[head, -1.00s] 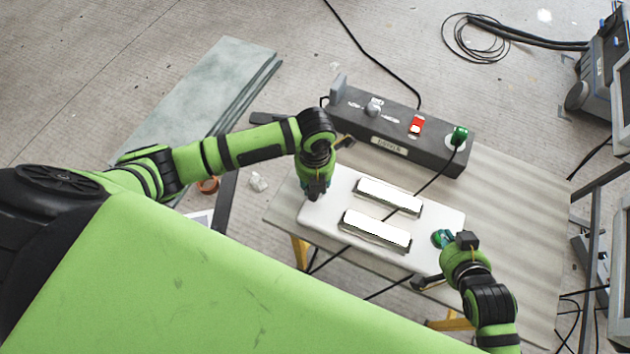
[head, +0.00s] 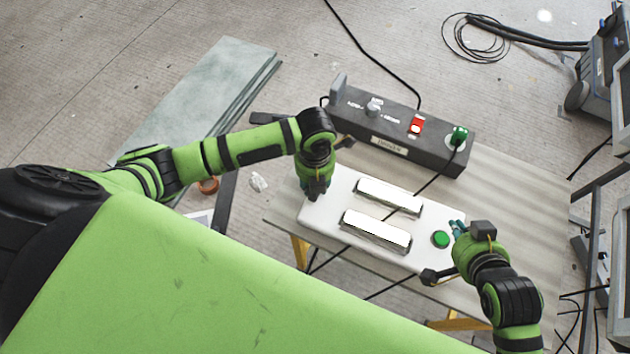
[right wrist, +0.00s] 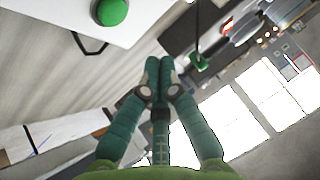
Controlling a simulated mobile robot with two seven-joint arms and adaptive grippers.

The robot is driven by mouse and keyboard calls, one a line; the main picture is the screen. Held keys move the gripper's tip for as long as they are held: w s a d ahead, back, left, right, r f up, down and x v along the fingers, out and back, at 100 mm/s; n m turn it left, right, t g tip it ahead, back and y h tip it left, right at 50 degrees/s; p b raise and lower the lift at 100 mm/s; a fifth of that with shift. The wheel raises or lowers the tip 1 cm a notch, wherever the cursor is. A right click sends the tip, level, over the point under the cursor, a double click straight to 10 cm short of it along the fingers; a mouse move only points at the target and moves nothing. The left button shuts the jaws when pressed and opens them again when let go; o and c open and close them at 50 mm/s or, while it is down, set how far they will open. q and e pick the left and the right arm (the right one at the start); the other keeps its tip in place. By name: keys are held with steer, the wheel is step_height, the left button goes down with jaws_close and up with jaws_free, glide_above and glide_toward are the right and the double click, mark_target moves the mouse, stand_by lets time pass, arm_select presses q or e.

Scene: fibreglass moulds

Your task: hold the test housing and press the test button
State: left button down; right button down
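The test housing (head: 330,225) is a white slab with two bright metal bars on top, lying on the bench. Its round green button (head: 440,239) is near its right end, uncovered; the button also shows at the top of the right wrist view (right wrist: 111,12). My right gripper (head: 457,227) is just right of the button and apart from it. In the right wrist view its teal fingers (right wrist: 158,62) are together with nothing between them. My left gripper (head: 316,189) is at the housing's left end; its fingertips are mostly hidden, so I cannot tell its grip.
A dark control box (head: 385,135) with a red switch (head: 416,124) and a green plug (head: 459,135) stands behind the housing. A black cable runs from the plug across the housing. The wooden bench top (head: 520,215) is clear to the right.

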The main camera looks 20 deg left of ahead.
arm_select(q)
steer(key=c, duration=0.8)
jaws_free()
steer(key=shift+c, duration=0.2)
step_height(320, 180, up, 12)
